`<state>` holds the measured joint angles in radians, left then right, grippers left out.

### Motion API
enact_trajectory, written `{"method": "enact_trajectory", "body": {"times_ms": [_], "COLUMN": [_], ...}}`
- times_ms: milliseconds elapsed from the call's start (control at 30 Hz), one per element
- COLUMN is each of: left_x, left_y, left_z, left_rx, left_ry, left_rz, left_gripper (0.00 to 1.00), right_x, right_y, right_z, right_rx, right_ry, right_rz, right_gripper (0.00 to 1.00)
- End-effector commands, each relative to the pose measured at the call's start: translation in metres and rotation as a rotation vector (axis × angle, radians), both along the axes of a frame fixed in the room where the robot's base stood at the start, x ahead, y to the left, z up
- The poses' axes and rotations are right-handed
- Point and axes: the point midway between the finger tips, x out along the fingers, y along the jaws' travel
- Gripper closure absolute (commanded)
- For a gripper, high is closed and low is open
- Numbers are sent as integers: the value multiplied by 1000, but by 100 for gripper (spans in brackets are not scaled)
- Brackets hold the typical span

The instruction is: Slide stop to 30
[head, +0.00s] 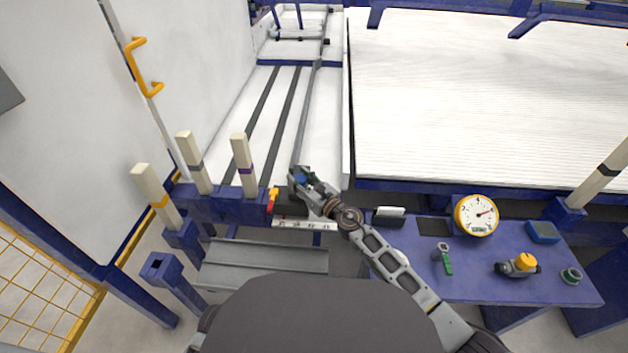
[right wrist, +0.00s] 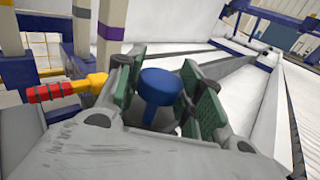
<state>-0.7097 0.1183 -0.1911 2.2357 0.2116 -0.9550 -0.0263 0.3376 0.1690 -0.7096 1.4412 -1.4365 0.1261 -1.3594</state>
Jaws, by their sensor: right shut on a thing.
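My right gripper (head: 302,180) reaches over the front end of the long grey rail. In the right wrist view its green-padded fingers (right wrist: 166,95) are shut around a blue knob (right wrist: 159,84), which seems to belong to the stop. The stop's body is mostly hidden by the gripper. A white scale strip (head: 300,224) with dark marks lies just in front of and below the gripper. Its numbers are too small to read. My left gripper is in neither view.
A red and yellow handle (head: 272,201) stands close left of the gripper. Cream posts (head: 243,165) rise farther left. At right, a blue bench (head: 480,285) carries a dial gauge (head: 476,215) and small tools. A white ribbed deck (head: 490,100) lies behind.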

Motion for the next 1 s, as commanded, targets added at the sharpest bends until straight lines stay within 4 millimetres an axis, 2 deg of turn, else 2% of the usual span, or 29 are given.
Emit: {"method": "enact_trajectory", "body": {"times_ms": [333,367,500,1000], "left_x": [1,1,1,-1], "left_y": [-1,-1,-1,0], "left_z": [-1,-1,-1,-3], "left_rx": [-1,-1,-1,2], "left_ry": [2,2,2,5], "left_rz": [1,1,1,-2], "left_gripper": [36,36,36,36], "right_x": [0,0,0,-1], "right_y": [4,4,3,1], "right_z": [0,0,0,0], "right_rx": [-1,-1,-1,-1], "right_ry": [-1,-1,-1,0], "right_rz": [-1,-1,-1,-1], "right_gripper": [100,60,42,41]}}
